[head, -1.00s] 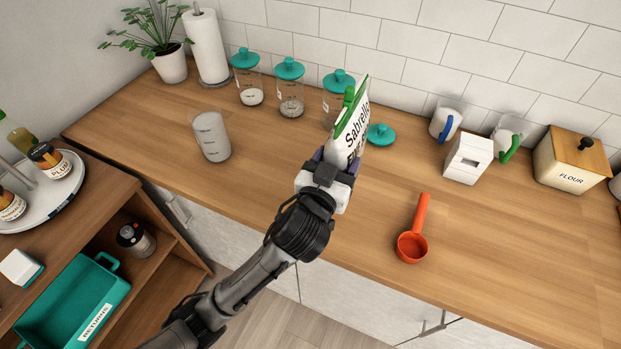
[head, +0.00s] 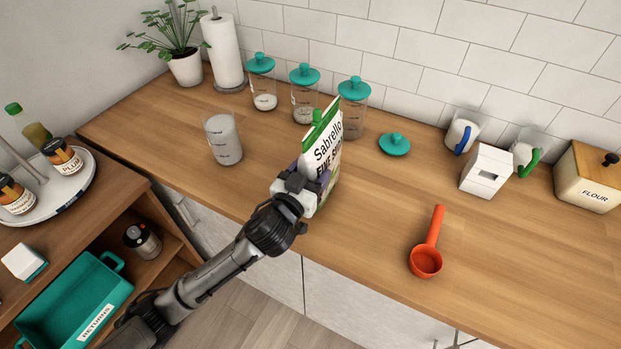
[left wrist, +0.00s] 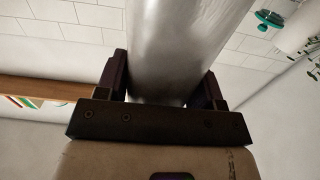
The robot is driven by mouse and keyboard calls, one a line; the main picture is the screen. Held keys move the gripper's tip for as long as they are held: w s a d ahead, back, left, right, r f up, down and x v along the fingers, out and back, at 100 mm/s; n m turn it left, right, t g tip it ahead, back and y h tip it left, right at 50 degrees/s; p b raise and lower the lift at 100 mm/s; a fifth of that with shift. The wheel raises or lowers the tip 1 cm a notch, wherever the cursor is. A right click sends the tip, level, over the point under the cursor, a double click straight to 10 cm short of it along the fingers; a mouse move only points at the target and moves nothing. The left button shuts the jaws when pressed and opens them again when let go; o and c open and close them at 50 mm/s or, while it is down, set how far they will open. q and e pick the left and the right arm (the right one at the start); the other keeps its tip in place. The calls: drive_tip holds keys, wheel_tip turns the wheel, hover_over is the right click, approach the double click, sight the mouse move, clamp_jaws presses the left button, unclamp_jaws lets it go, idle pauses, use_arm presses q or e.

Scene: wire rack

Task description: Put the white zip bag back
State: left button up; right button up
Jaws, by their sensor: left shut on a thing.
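The white zip bag (head: 325,165), printed "Sabrello" with a green top strip and green clip, is upright and slightly tilted in the head view. My left gripper (head: 304,186) is shut on its left side, near the counter's front edge. I cannot tell whether the bag's bottom touches the counter. In the left wrist view the bag (left wrist: 185,45) is a pale grey surface between the two fingers of the left gripper (left wrist: 167,90). My right gripper is not in view.
Jars with teal lids (head: 304,95) stand behind the bag, and a glass canister (head: 223,140) stands left. A red scoop (head: 426,258), white box (head: 486,171) and flour box (head: 588,178) are right. A teal returns bin (head: 70,300) sits in the wooden shelf (head: 128,206) at lower left.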

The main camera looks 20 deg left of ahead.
use_arm(q)
drive_tip(key=shift+f, duration=0.7)
drive_tip(key=shift+f, duration=0.15)
drive_tip(key=o, duration=1.5)
